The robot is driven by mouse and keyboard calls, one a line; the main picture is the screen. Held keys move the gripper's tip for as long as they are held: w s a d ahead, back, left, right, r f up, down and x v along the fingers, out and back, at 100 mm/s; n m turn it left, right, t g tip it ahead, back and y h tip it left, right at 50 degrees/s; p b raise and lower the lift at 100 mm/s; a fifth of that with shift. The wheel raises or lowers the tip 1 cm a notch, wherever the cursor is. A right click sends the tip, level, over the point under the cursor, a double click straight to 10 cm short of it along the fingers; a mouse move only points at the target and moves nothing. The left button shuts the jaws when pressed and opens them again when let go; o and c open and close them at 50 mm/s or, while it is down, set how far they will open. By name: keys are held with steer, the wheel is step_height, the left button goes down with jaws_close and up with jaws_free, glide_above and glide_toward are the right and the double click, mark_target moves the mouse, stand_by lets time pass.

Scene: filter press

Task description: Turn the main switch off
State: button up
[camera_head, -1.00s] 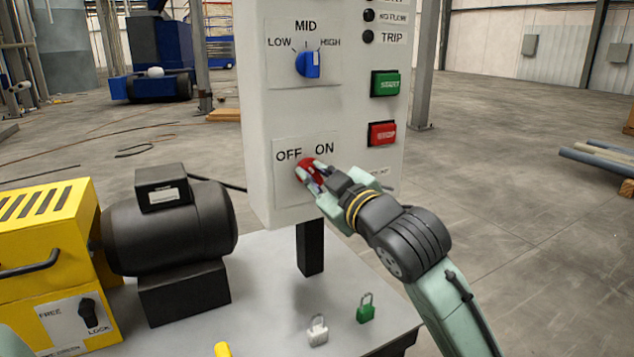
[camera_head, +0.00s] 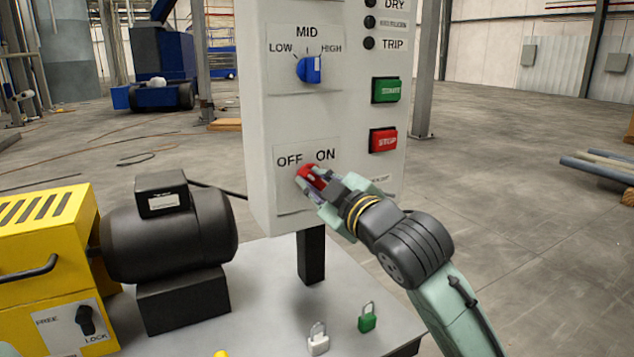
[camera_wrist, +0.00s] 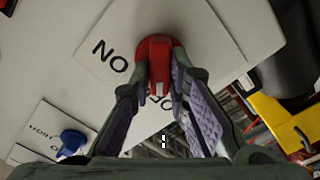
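The main switch (camera_head: 306,171) is a red rotary knob on a white plate at the lower front of the grey control box, under the labels OFF on the left and ON on the right. The fingers hide part of the knob and the OFF label.
A blue selector knob (camera_head: 309,69), a green start button (camera_head: 386,90) and a red stop button (camera_head: 383,140) are on the same box (camera_head: 262,200). White (camera_head: 318,343) and green (camera_head: 367,320) padlocks stand on the table below. A black motor (camera_head: 170,235) stands left.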

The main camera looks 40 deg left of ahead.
steer(key=o, duration=0.4)
steer(key=shift+d, duration=0.1)
steer(key=v, duration=1.1)
steer(key=shift+s+d, duration=0.2)
steer(key=shift+d, duration=0.15)
